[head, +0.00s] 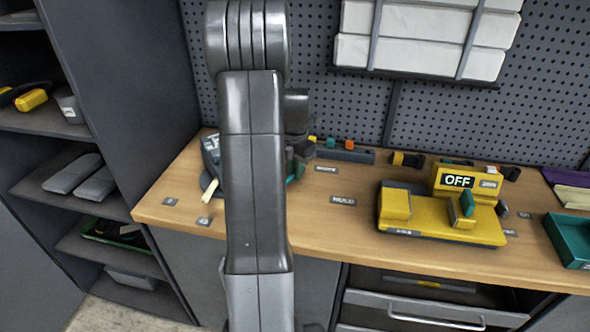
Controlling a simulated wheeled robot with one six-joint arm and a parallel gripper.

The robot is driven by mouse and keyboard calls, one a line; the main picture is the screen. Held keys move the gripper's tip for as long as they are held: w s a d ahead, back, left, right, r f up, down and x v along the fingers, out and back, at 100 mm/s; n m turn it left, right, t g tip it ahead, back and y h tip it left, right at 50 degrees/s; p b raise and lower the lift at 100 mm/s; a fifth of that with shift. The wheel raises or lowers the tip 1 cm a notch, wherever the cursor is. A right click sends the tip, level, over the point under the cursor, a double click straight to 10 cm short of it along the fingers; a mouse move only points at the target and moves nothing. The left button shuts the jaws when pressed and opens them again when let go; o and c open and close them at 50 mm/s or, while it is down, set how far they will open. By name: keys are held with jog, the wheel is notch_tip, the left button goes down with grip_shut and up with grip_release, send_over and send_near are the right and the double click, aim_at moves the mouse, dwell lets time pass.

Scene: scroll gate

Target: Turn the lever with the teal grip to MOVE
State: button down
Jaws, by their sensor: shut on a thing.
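My arm stands in front of a device on the wooden bench and hides most of it. A teal piece (293,179), which looks like the lever's grip, shows just right of the arm. The dark end of my gripper (301,152) is right at it and shut on it; the fingertips and their contact are mostly hidden. Grey label plates lie around the device, one (343,201) to the right and one (326,168) farther back. Their words are too small to read surely, so I cannot tell which is MOVE or where the lever points.
A yellow machine (440,228) with an OFF sign (458,181) and a teal paddle (467,204) stands to the right. A cream stick (208,190) shows left of my arm. A teal tray (571,240) is at the far right. Shelves (92,185) stand left.

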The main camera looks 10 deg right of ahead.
jog(key=shift+w+a+n, duration=0.1)
jog(key=shift+w+n, duration=0.05)
jog(key=shift+n, duration=0.15)
jog(key=c, duration=1.4)
grip_release()
jog(key=shift+r, duration=0.1)
notch_tip(320, 180, up, 14)
jog(key=shift+f, duration=0.3)
notch_tip(320, 180, down, 14)
jog(key=shift+r, duration=0.2)
